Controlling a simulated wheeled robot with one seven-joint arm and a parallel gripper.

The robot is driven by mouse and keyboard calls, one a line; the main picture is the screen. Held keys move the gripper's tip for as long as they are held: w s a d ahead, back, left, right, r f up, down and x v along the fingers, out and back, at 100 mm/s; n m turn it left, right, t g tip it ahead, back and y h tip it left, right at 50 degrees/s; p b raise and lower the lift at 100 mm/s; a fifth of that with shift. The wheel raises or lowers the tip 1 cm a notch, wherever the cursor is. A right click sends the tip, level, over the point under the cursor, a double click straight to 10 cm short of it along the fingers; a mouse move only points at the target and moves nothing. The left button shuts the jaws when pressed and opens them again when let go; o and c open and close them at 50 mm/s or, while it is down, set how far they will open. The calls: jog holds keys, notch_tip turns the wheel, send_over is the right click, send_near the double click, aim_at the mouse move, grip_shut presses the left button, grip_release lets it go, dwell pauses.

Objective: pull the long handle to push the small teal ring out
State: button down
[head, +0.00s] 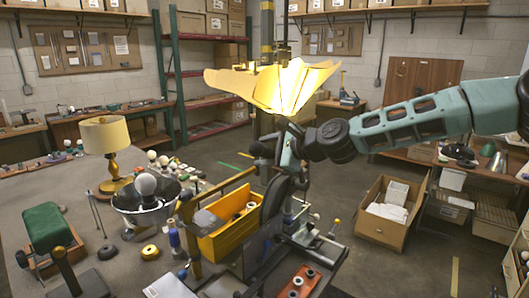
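My arm reaches in from the right, and its end with my gripper (301,184) points down over the bench fixture in the middle of the head view. The fingers are small, dark and partly lost against the dark fixture, so I cannot tell whether they are open or shut. A lever with a yellow knob (336,223) stands up at the fixture's right side. A long dark lever arm (272,203) rises left of my gripper; I cannot tell which of these is the long handle. I cannot make out the small teal ring.
A yellow bin (222,238) with dark rings stands left of the fixture. A red-brown block (297,281) with round pieces lies in front. A metal bowl (146,208), a lamp (112,150) and a green-topped block (46,230) stand on the left table. A glowing shade hangs above.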

jog(key=shift+t, duration=0.6)
jog(key=r, duration=0.1)
jog(key=w+d+r, duration=0.1)
jog(key=w+r, duration=0.1)
jog(key=shift+w+d, duration=0.1)
jog(key=shift+d, duration=0.15)
jog(key=c, duration=0.9)
grip_release()
jog(key=o, duration=0.5)
jog(key=shift+d+r, duration=0.1)
jog(key=shift+d, duration=0.15)
jog(key=shift+s+f, duration=0.2)
jog(key=shift+s, duration=0.05)
jog(key=shift+c, duration=1)
jog(key=shift+b+v, duration=0.35)
jog(key=shift+v, duration=1.85)
jog(key=shift+c, duration=0.6)
jog(key=shift+s+d+r, duration=0.2)
jog(key=shift+s+d, duration=0.25)
jog(key=shift+s, duration=0.1)
jog(key=c, duration=0.4)
jog(key=shift+s+a+f+p+v, duration=0.15)
jog(key=shift+p+v, duration=0.6)
jog(key=shift+v, duration=1.55)
jog(key=shift+s+a+f+p+v, duration=0.15)
jog(key=shift+p+v, duration=0.65)
jog(key=shift+v, duration=1.5)
jog(key=shift+s+d+f+p+v, duration=0.15)
jog(key=shift+p+v, duration=0.6)
jog(key=shift+v, duration=1.55)
